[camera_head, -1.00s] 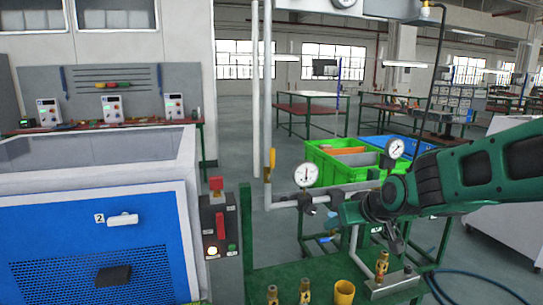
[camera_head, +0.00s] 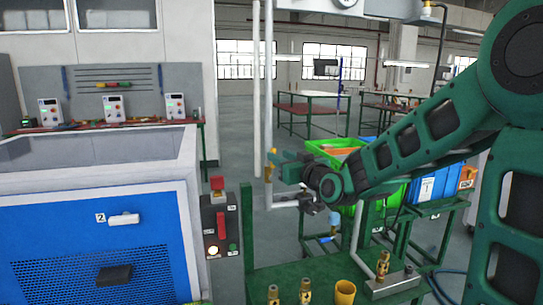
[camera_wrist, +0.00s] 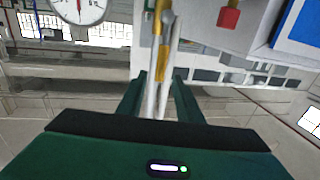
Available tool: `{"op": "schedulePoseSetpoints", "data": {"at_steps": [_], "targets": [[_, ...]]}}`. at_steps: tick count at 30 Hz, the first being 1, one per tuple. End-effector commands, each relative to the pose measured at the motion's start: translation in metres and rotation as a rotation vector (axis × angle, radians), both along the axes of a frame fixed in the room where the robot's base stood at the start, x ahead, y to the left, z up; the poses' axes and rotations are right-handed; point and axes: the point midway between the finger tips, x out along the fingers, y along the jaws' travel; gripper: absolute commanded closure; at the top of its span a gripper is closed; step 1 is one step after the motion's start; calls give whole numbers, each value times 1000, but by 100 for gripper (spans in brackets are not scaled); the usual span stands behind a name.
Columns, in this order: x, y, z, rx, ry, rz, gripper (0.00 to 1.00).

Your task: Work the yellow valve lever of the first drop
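In the wrist view the lever (camera_wrist: 163,48) is near the top centre, along the pipe. My gripper (camera_head: 277,164) points left at the lever's height, its fingertips close to it. In the wrist view my gripper (camera_wrist: 160,78) is open, one finger on each side of the pipe in the picture. I cannot tell whether a finger touches the lever.
A control box (camera_head: 219,232) with a red top stands left of the pipe. A round gauge (camera_wrist: 80,8) shows at the wrist view's top left. Green (camera_head: 390,205) and blue bins stand behind.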

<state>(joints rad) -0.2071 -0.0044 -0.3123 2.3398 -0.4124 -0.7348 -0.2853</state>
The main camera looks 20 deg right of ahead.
Motion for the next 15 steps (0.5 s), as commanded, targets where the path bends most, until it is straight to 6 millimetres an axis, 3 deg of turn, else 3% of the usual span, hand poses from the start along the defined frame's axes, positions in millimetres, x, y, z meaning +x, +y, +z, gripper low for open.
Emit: {"op": "schedulePoseSetpoints", "data": {"at_steps": [6,15], "targets": [[35,8,-1,0,1,1,67],[54,10,0,0,1,-1,67]]}}
